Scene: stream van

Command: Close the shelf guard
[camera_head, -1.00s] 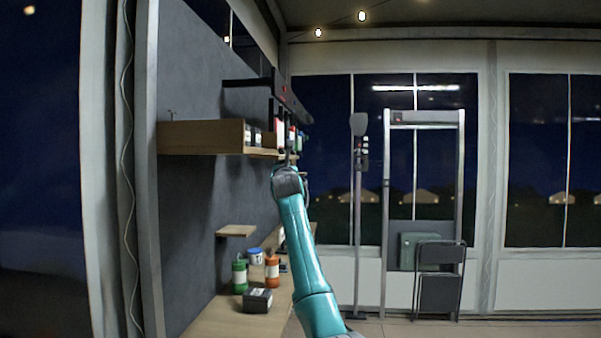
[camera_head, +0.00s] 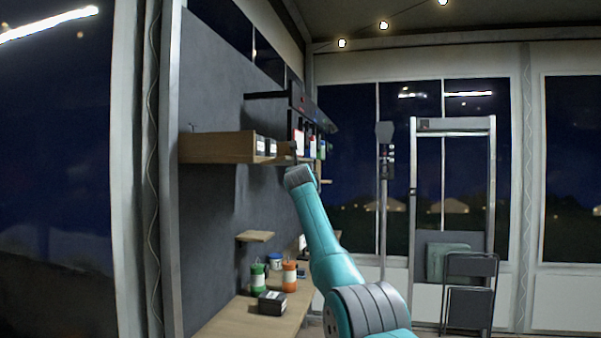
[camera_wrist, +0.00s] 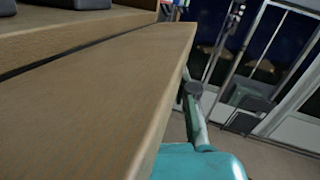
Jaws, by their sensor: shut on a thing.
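The shelf guard (camera_wrist: 110,105) is a long light-wood board in the wrist view, running from lower left to upper right. A narrow dark gap separates it from the wooden shelf (camera_wrist: 60,42) behind it. In the head view the shelf (camera_head: 215,147) is on the grey wall at left, and the guard (camera_head: 276,160) shows as a thin strip along its front. My gripper (camera_head: 294,156) is at that front edge, small and partly hidden by my teal arm; it is shut on the guard. The fingertips cannot be made out in the wrist view.
Below, a wooden counter (camera_head: 235,318) holds a green jar (camera_head: 257,274), an orange jar (camera_head: 289,276) and a black box (camera_head: 272,302). A doorframe and folding chair (camera_head: 468,290) stand at right. A dark rack (camera_head: 300,100) hangs above.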

